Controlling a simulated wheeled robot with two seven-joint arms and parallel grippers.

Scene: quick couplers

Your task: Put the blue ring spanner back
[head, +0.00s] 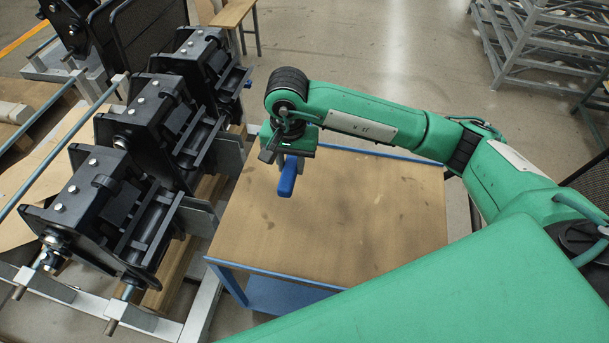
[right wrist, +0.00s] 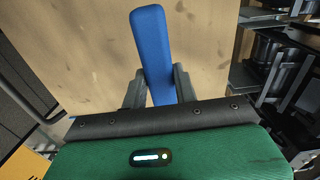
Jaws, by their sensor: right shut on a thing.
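The blue ring spanner (head: 289,177) hangs from my right gripper (head: 283,157), above the wooden top of the blue-framed table (head: 350,215). In the right wrist view, my right gripper (right wrist: 158,90) is shut on the spanner, with one dark finger on each side of its blue handle (right wrist: 152,45). The handle's end points away from the gripper. The ring end of the spanner is not visible. My left gripper is not in view.
Several black quick couplers (head: 95,210) stand in a row on a grey frame left of the table. The tabletop is otherwise bare. A grey metal rack (head: 530,45) stands at the back right. A small wooden stand (head: 233,14) is at the back.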

